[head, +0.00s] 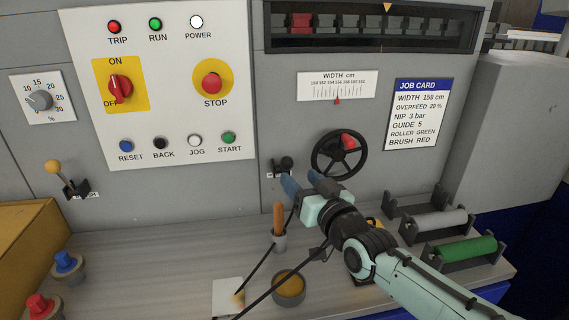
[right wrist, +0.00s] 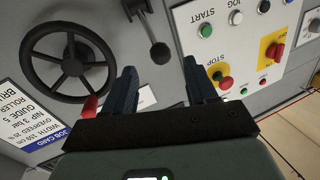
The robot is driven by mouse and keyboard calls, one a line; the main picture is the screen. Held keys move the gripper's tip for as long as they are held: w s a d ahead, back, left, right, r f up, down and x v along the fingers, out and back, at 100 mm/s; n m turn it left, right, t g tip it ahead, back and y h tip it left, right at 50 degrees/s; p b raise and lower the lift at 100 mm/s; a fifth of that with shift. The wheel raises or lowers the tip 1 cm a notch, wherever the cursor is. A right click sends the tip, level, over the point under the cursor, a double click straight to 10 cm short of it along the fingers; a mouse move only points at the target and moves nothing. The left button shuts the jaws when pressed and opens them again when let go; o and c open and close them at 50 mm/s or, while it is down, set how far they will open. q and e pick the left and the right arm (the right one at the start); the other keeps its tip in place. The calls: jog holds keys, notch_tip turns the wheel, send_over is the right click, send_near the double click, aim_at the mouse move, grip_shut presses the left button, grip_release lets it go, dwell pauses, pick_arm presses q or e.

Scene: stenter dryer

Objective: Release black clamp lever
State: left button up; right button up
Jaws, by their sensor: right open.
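The black clamp lever (head: 285,164) is on the grey machine front, left of the handwheel. In the right wrist view its black ball knob (right wrist: 160,53) is at the end of a short grey rod, which comes from a dark bracket at the top edge. My right gripper (head: 303,182) is open and empty, just below and in front of the lever in the head view. In the right wrist view the knob appears between and just beyond the two fingertips (right wrist: 160,68), with no contact visible. My left gripper is out of view.
The black handwheel (head: 339,154) with a red knob is close on the right. An upright orange handle (head: 279,220) in a holder and a round bowl (head: 289,288) stand on the bench below. A yellow-knobbed lever (head: 55,168) is at the far left. Rollers (head: 465,250) lie in cradles at right.

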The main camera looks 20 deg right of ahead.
aim_at(290, 167)
jog(key=w+p, duration=0.1)
jog(key=w, duration=0.5)
jog(key=shift+w+r+p, duration=0.1)
jog(key=shift+w+p, duration=0.1)
jog(key=shift+p, duration=0.1)
jog(key=shift+w+a, duration=0.1)
jog(key=shift+w, duration=0.7)
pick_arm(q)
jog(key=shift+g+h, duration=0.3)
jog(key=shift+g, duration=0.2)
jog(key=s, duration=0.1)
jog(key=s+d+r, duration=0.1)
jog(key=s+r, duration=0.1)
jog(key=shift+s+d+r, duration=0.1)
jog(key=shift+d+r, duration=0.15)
pick_arm(e)
grip_shut()
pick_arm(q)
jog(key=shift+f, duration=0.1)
pick_arm(e)
jog(key=shift+f, duration=0.2)
